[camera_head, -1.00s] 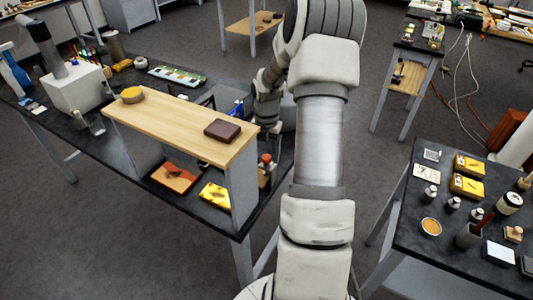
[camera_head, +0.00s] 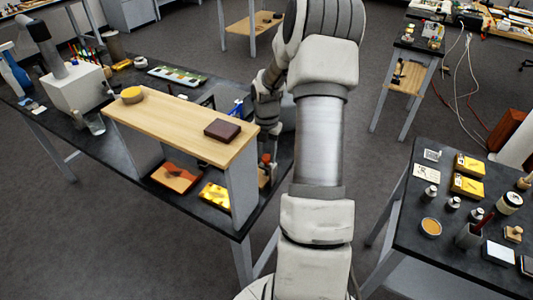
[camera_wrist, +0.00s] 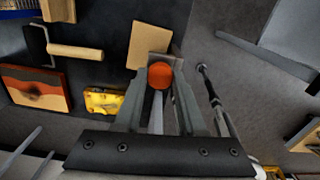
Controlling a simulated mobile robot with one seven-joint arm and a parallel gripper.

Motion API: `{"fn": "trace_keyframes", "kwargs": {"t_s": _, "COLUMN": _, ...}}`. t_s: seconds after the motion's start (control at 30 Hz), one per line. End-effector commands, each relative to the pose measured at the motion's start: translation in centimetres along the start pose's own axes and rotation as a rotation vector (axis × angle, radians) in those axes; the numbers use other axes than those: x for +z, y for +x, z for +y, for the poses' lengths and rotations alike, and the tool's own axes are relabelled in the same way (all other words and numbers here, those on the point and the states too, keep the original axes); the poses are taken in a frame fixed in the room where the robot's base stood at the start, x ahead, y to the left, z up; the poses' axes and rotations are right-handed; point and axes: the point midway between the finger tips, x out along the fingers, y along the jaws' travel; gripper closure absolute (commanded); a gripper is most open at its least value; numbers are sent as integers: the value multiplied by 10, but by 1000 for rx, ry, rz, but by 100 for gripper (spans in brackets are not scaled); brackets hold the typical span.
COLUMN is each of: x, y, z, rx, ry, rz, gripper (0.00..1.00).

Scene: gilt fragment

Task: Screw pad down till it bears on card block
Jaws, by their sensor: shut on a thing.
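My gripper (camera_wrist: 160,66) is shut on a round orange-red knob (camera_wrist: 160,76), seen between its fingers in the wrist view. In the head view the knob (camera_head: 266,158) is small and partly hidden, by the right end of the wooden shelf. A light wooden piece (camera_wrist: 150,44) lies beyond the fingertips in the wrist view; I cannot tell if it belongs to the screw. A yellow gilt piece (camera_wrist: 103,102) lies to the left of the fingers, and under the shelf in the head view (camera_head: 215,196). I cannot make out the pad, the card block or any gap between them.
The wooden shelf (camera_head: 175,120) stands on the dark bench and bears a brown block (camera_head: 222,130) and a round yellow item (camera_head: 131,95). A red-and-black panel (camera_head: 176,177) lies under it. A wooden-handled tool (camera_wrist: 75,52) lies left of my gripper. Another dark table stands right.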

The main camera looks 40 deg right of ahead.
Motion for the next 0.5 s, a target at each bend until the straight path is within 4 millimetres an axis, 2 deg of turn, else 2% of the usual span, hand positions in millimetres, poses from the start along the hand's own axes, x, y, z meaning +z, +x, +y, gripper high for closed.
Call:
{"fn": "trace_keyframes", "kwargs": {"t_s": 0.27, "x": 0, "y": 0, "z": 0, "rx": 0, "ry": 109, "rz": -1, "gripper": 100}}
{"fn": "trace_keyframes", "kwargs": {"t_s": 0.5, "x": 0, "y": 0, "z": 0, "rx": 0, "ry": 306, "rz": -1, "gripper": 100}}
